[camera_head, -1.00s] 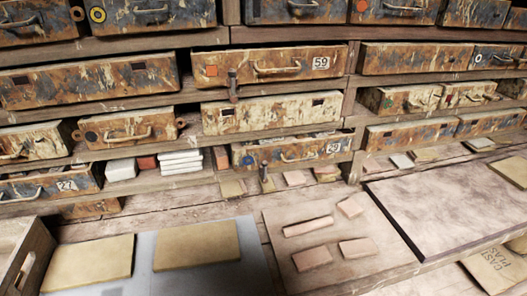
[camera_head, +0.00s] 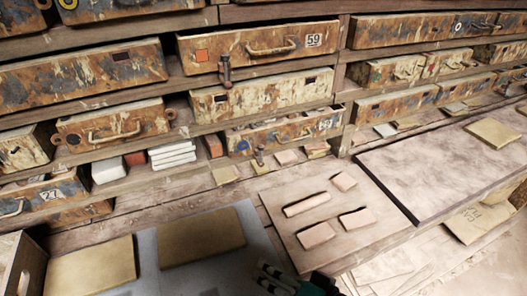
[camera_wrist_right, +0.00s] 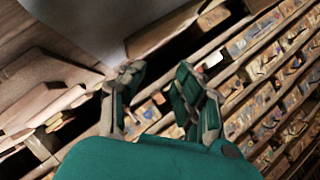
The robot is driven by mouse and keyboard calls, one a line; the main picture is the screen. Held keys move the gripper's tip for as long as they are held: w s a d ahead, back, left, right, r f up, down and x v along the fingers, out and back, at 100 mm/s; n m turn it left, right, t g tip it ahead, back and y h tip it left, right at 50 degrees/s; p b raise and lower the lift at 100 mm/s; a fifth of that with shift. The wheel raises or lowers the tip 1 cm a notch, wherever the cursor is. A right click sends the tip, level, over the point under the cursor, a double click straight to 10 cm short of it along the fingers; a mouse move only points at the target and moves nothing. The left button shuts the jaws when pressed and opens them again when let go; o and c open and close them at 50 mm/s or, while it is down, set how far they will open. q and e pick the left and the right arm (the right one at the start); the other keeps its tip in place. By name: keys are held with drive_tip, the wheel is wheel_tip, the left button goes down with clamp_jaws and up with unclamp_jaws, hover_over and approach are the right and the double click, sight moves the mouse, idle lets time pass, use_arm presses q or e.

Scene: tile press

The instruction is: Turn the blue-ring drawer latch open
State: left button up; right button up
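The blue-ring drawer (camera_head: 285,134) is a rusty, paint-streaked drawer low in the middle of the rack in the head view. Its blue ring (camera_head: 243,145) is at the left of its front, and a number plate is at the right. A small dark latch (camera_head: 259,156) stands roughly upright before its lower left part. My right gripper (camera_head: 266,279) is at the bottom edge of the head view, well below and apart from the latch. In the right wrist view its teal fingers (camera_wrist_right: 160,75) are spread with nothing between them. My left gripper is not in view.
Drawer 59 (camera_head: 262,48), with an orange square and a similar latch (camera_head: 225,70), is above. White tiles (camera_head: 172,154) sit left of the blue-ring drawer. A board (camera_head: 270,205) with pinkish pieces and a large slab (camera_head: 430,170) lie on the bench before the rack.

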drive_tip(key=w+a+r+m+t+y, duration=0.1)
drive_tip(key=w+r+m+t, duration=0.2)
drive_tip(key=r+m+t, duration=0.35)
drive_tip(key=w+r+m+t+y, duration=0.1)
drive_tip(key=w+r+m+t, duration=0.15)
drive_tip(key=r+m, duration=0.7)
drive_tip(key=m+h, duration=0.9)
drive_tip(key=m, duration=0.8)
approach(261, 150)
drive_tip(key=p+x, duration=0.2)
drive_tip(key=x, duration=0.7)
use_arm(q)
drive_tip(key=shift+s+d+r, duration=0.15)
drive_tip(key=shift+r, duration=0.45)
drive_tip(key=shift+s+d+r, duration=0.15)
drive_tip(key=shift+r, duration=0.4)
use_arm(e)
clamp_jaws()
